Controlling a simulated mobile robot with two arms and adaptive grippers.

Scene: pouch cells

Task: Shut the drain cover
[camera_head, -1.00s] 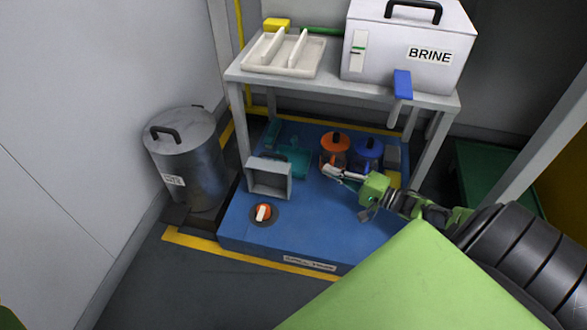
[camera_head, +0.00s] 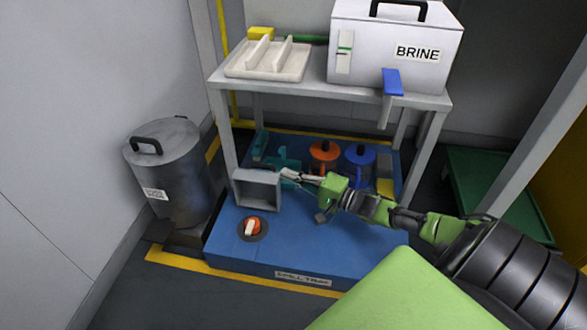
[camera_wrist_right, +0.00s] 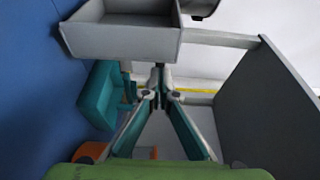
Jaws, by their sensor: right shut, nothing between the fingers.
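A grey open-fronted box (camera_head: 258,190) stands on the blue spill tray (camera_head: 300,236); I cannot tell for sure whether it is the drain cover. In front of it an orange-and-white knob (camera_head: 252,227) sits in a dark round recess. My right gripper (camera_head: 287,174) is shut and empty, its tips beside the box's upper right edge. In the right wrist view the shut fingertips (camera_wrist_right: 160,77) lie just below the grey box (camera_wrist_right: 125,38); I cannot tell whether they touch it. My left gripper is out of view.
Behind stand a teal fitting (camera_head: 286,158), an orange-topped valve (camera_head: 323,152) and a blue-topped one (camera_head: 360,156). The grey table (camera_head: 320,88) overhead carries the BRINE box (camera_head: 395,50) and a white rack (camera_head: 268,60). A metal bin (camera_head: 170,165) stands left.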

